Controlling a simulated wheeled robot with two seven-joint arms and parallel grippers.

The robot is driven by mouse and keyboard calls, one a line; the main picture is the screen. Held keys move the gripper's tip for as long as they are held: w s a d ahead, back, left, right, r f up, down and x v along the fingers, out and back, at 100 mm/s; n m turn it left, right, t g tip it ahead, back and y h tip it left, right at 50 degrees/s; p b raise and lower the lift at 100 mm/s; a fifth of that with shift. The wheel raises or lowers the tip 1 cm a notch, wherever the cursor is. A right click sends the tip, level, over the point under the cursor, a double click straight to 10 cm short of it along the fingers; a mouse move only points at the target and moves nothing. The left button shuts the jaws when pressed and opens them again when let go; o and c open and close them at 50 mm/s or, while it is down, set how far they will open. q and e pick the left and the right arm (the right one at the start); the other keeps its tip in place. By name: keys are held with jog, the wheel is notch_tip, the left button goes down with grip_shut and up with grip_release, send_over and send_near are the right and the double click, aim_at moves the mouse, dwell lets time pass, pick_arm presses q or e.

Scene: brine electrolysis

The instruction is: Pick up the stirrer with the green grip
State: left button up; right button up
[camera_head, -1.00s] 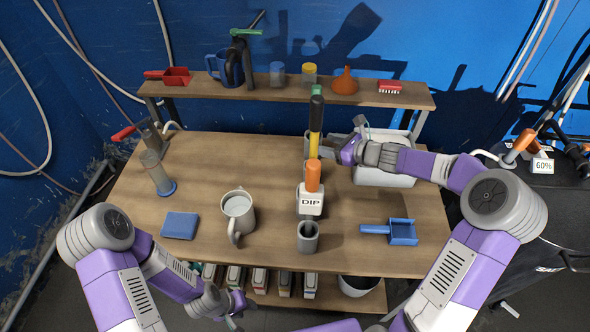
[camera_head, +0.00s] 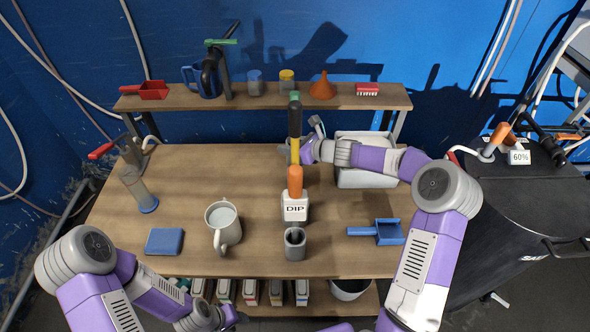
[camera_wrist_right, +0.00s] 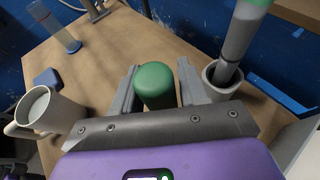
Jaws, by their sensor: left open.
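In the right wrist view, a green rounded grip (camera_wrist_right: 155,80) stands end-on between the fingers of my right gripper (camera_wrist_right: 158,88). The fingers are apart, with a narrow gap beside the grip; its lower part is hidden. In the head view, a green tip (camera_head: 294,96) shows above a black and yellow upright handle (camera_head: 295,122), which hides part of what is behind it. My right gripper (camera_head: 303,150) reaches in from the right, its fingertips partly hidden there. My left gripper (camera_head: 228,318) is open and empty, low in front of the table.
A grey cup (camera_wrist_right: 210,88) with a grey rod stands close right of the fingers. A white DIP block (camera_head: 294,208) with an orange handle, a white mug (camera_head: 222,232) and a front grey cup (camera_head: 295,245) stand nearer. A white basin (camera_head: 362,178) lies under my right forearm.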

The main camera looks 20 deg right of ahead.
grip_shut()
jog(key=shift+r, duration=0.15)
